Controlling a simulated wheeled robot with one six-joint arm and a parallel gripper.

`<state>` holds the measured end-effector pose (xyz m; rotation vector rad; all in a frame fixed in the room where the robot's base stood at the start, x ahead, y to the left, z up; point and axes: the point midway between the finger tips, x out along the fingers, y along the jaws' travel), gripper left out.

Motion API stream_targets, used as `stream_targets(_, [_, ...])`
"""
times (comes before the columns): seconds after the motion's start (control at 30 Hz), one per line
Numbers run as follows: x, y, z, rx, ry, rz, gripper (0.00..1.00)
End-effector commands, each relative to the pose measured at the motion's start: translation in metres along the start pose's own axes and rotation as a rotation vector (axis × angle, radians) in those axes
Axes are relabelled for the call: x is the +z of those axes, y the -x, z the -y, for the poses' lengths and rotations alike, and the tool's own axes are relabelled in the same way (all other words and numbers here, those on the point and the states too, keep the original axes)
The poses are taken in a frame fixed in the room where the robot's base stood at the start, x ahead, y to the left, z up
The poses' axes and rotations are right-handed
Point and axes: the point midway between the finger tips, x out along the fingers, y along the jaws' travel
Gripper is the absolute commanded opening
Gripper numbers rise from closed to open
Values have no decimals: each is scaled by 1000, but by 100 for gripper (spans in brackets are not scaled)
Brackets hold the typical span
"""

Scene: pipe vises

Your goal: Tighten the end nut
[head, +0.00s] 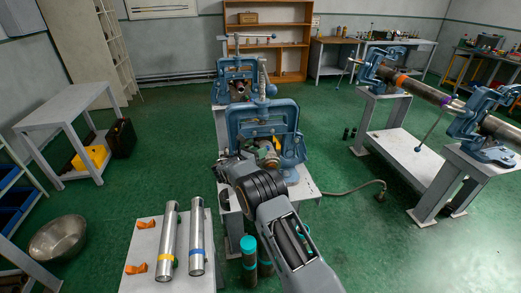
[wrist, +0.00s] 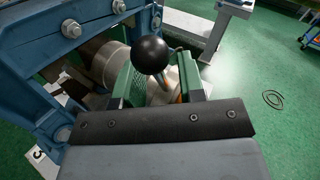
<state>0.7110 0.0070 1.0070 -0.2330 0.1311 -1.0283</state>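The blue vise (head: 262,120) stands on a grey bench at the middle of the head view, and my gripper (head: 262,156) is at its lower front. In the wrist view the two green-faced fingers (wrist: 158,88) stand apart, with a pale metal part between them. I cannot tell whether they touch it or whether it is the end nut. A lever with a black ball knob (wrist: 150,55) rises in front and hides some of the gap. A pale cylindrical piece (wrist: 107,65) sits left of the fingers, beside the blue vise frame (wrist: 85,25).
Another blue vise (head: 238,75) stands behind. At right, a long pipe (head: 420,90) lies in two vises on benches. A low table (head: 142,235) at front left bears two metal cylinders (head: 167,235) and orange pieces. Green floor is open at left and right.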

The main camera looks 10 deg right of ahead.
Motion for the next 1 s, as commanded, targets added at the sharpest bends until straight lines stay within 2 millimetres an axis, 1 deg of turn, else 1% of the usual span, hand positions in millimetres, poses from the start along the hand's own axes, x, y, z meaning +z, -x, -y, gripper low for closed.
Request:
stream_targets(0.13, [0,-6,0,1,0,0,36])
stream_targets(0.43, [0,-7,0,1,-1,0,36])
stream_targets(0.8, [0,-7,0,0,-1,0,1])
stream_targets(1.0, [0,-7,0,0,-1,-1,0])
